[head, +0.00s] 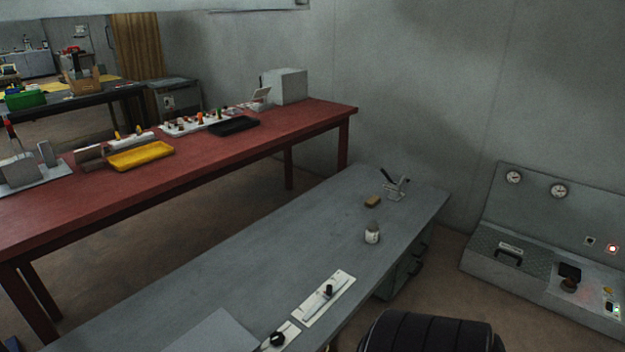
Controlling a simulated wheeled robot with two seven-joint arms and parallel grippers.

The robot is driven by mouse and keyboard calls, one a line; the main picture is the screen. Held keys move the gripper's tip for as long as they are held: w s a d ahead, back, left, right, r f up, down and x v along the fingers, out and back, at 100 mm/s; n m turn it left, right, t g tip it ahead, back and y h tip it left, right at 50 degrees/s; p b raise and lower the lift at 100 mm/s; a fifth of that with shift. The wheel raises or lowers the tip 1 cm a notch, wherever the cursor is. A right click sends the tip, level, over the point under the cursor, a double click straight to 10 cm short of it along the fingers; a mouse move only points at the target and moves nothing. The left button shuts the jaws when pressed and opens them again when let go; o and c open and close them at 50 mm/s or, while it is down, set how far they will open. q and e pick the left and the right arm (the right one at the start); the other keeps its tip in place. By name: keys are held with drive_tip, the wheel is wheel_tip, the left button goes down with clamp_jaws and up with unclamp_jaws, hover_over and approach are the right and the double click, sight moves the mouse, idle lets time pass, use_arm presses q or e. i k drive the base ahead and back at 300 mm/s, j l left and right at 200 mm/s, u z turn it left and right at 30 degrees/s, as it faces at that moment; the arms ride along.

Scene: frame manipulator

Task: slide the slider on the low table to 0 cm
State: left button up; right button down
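The low grey table (245,270) runs diagonally from the bottom left to the wall on the right. The slider is a pale plate (343,283) with a dark knob (327,291) on a lengthwise track, near the table's front edge. The knob stands around the middle of the track. The scale marks are too small to read. Neither of my grippers is in view, and nothing touches the slider.
A plate with a black dial (277,339) is beside the slider. A small jar (372,233), a tan block (372,201) and a metal clamp (396,189) stand farther back. A dark ribbed rounded thing (430,335) is at the bottom. A red table (220,150) stands behind.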

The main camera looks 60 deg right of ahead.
sight(329, 293)
drive_tip(key=z, duration=2.1)
drive_tip(key=i+l, duration=0.3)
drive_tip(key=l, duration=0.1)
